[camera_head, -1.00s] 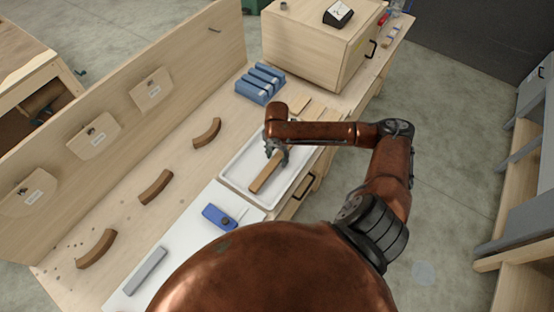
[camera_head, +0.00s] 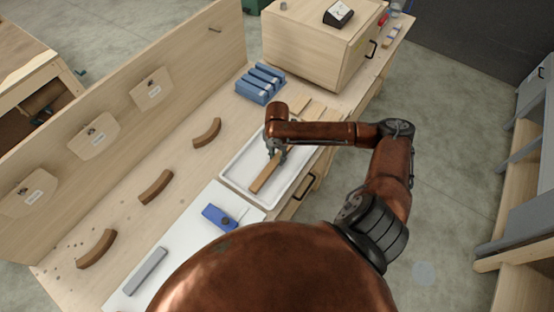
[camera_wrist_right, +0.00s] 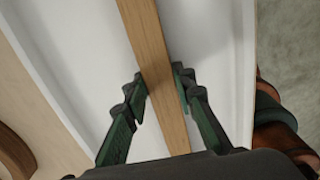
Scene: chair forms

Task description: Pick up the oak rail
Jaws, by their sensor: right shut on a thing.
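The oak rail (camera_head: 264,178) is a straight, light-brown wooden bar lying lengthwise in the white tray (camera_head: 234,178). My right gripper (camera_head: 277,153) is over the tray, at the middle to far part of the rail. In the right wrist view my right gripper (camera_wrist_right: 160,88) has one finger on each side of the rail (camera_wrist_right: 150,45), closed against its sides. The part of the rail under the hand is hidden in the head view. I cannot tell any gap between rail and tray floor. My left gripper is not in view.
A blue tool (camera_head: 217,215) and grey bar (camera_head: 146,271) lie on a white surface nearer me.

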